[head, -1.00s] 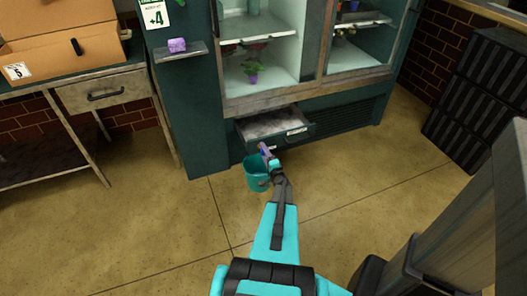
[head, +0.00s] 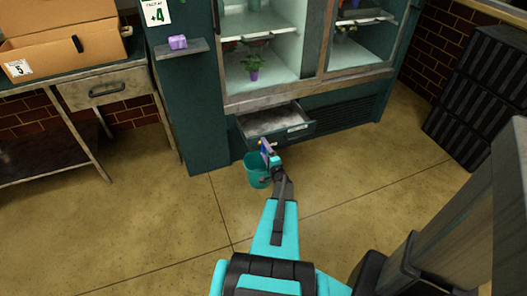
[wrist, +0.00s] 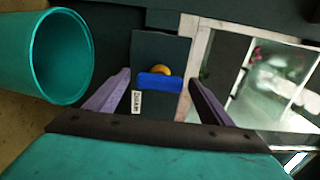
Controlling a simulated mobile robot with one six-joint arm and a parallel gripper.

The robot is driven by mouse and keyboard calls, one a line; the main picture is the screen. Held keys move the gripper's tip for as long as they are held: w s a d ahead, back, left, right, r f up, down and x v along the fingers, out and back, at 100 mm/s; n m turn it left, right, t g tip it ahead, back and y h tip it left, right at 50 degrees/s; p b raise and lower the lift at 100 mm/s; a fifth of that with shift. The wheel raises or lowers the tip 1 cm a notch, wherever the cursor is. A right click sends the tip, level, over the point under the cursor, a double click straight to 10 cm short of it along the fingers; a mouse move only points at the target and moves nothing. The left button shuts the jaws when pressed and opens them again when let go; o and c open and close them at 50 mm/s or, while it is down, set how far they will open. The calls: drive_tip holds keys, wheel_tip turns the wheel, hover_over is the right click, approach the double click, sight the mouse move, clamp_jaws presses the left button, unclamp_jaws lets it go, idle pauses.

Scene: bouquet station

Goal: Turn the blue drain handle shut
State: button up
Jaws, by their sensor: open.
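The blue drain handle (wrist: 159,82) is a flat bar on a dark panel (wrist: 160,50) in the wrist view. A round brass-coloured part (wrist: 161,70) shows just beside it, and a small white label reading DRAIN (wrist: 137,102) lies near its end. My gripper (wrist: 160,79) is open, with its purple fingers on either side of the handle in the picture; no contact is visible. In the head view my gripper (head: 268,152) is low at the cooler's front, above the teal bucket (head: 256,174), and largely hides the handle.
The teal bucket also shows close on the left of the wrist view (wrist: 62,55). An open drawer (head: 275,125) juts from the cooler beside my gripper. A workbench (head: 105,85) stands left and black crates (head: 480,90) right.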

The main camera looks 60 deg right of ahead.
drive_tip(key=shift+s, duration=0.1)
drive_tip(key=v, duration=1.3)
drive_tip(key=shift+s+a, duration=0.2)
drive_tip(key=shift+a, duration=0.15)
